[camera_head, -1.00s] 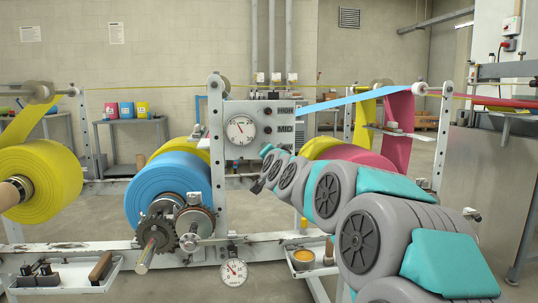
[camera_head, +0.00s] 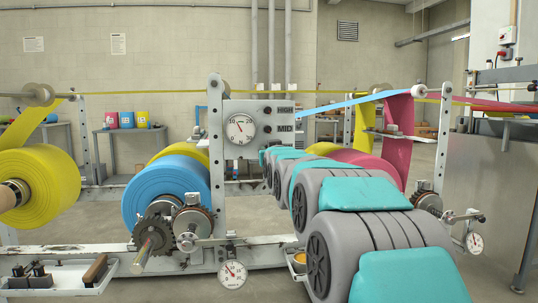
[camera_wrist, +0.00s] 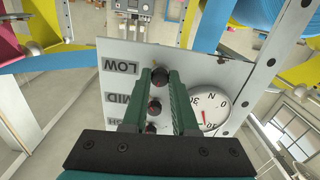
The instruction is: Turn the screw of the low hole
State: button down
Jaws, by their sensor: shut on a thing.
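The grey panel (camera_head: 233,112) stands mid-frame in the head view, with HIGH and MID labels showing. My arm hides its low part there, and my gripper's fingers are hidden too. In the wrist view the panel (camera_wrist: 205,72) appears turned over, with LOW at the top. The dark, reddish screw of the low hole (camera_wrist: 158,76) sits between the green fingertips of my gripper (camera_wrist: 161,74), which is shut on it. The mid screw (camera_wrist: 154,106) and the high screw (camera_wrist: 152,130) show between the fingers, farther back towards the palm.
A round dial (camera_head: 240,129) is on the panel and shows close beside my right finger in the wrist view (camera_wrist: 211,106). A blue roll (camera_head: 165,193) and a yellow roll (camera_head: 40,186) stand to the left. A blue film strip (camera_head: 345,103) runs above my arm.

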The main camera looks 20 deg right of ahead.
jog(key=shift+n, duration=0.5)
jog(key=c, duration=0.7)
grip_release()
jog(key=v, duration=0.7)
jog(key=shift+s, duration=0.4)
jog(key=shift+a, duration=0.15)
